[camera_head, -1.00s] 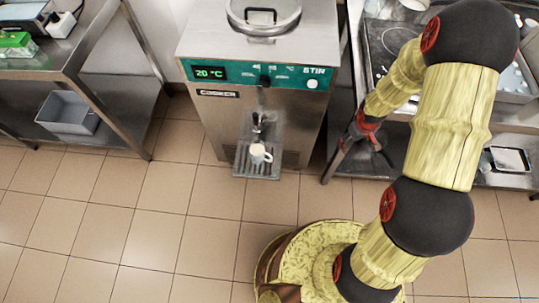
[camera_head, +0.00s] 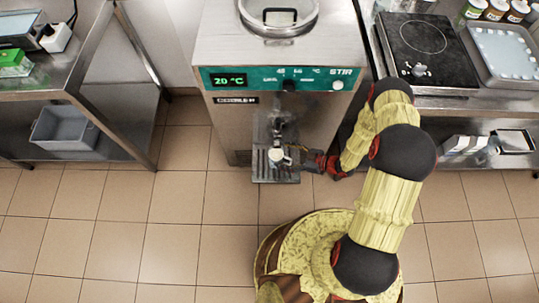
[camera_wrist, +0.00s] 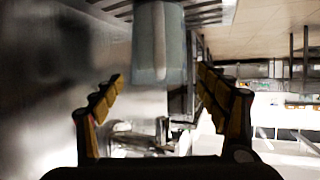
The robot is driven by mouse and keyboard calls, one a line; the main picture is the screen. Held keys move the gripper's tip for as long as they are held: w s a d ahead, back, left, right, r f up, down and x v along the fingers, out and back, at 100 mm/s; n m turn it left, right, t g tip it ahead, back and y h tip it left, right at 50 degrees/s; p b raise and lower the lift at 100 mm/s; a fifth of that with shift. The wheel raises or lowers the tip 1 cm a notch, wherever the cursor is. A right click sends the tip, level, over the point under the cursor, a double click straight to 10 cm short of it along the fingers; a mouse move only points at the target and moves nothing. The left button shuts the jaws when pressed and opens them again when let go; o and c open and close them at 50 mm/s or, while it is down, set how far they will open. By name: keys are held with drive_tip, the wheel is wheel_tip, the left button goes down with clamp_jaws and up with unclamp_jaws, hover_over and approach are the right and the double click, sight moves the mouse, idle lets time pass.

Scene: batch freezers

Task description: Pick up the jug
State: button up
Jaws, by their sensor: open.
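The small white jug (camera_head: 276,156) stands on the drip tray (camera_head: 262,178) under the spout of the cooker. My gripper (camera_head: 308,162) is low at the right of the jug, close to it in the head view. In the wrist view the jug (camera_wrist: 158,45) shows pale grey-blue, upside down in the picture, with a vertical handle facing the camera. My open gripper (camera_wrist: 160,75) has one finger toward each side of it, with the jug ahead between the fingertips. I cannot tell whether either finger touches it.
The steel cooker (camera_head: 285,105), with a green panel reading 20 °C, stands behind the tray. A right-hand counter holds a hob (camera_head: 421,45) and a metal tray (camera_head: 507,55). A steel shelf with a grey bin (camera_head: 64,128) is at left. Tiled floor lies open in front.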

sight(270, 152)
drive_tip(key=b+x, duration=0.1)
drive_tip(key=x, duration=0.4)
drive_tip(key=b+x, duration=0.1)
drive_tip(key=x, duration=0.1)
drive_tip(key=shift+w+a+r+b, duration=0.1)
drive_tip(key=shift+a+r+b, duration=0.1)
drive_tip(key=shift+a+b, duration=0.1)
drive_tip(key=c, duration=0.3)
drive_tip(key=shift+r, duration=0.1)
drive_tip(key=c, duration=1.6)
